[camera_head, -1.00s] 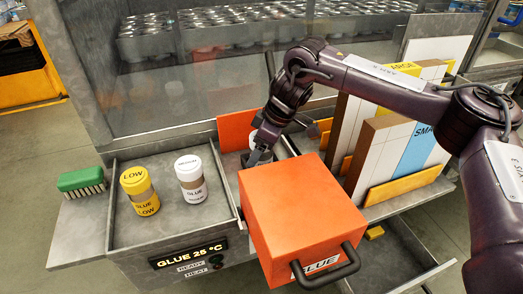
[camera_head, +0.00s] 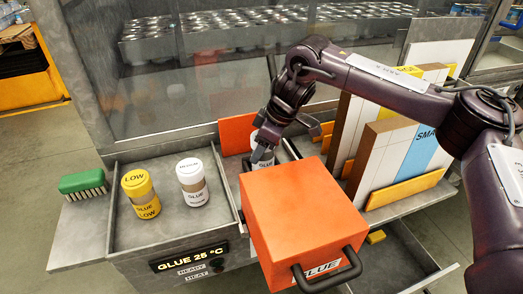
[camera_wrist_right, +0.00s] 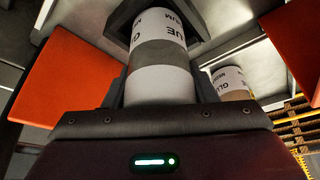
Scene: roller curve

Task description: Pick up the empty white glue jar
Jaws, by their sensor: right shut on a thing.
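A white glue jar (camera_wrist_right: 160,62) with a grey band and a "GLUE MEDIUM" label is between the fingers of my right gripper (camera_wrist_right: 158,55) in the right wrist view. The gripper is shut on it. In the head view, this gripper (camera_head: 263,152) is behind the orange box, and the white jar (camera_head: 263,164) shows only in part there. A second white jar (camera_head: 192,183) with a brown band stands in the grey tray to the left; it also shows in the right wrist view (camera_wrist_right: 231,83). My left gripper is not in view.
An orange box (camera_head: 300,215) with a black handle stands in front of the gripper, and an orange panel (camera_head: 234,133) behind it. A yellow "LOW" jar (camera_head: 140,195) stands in the tray (camera_head: 160,233). Upright boards (camera_head: 400,160) stand to the right. A green brush (camera_head: 82,182) lies far left.

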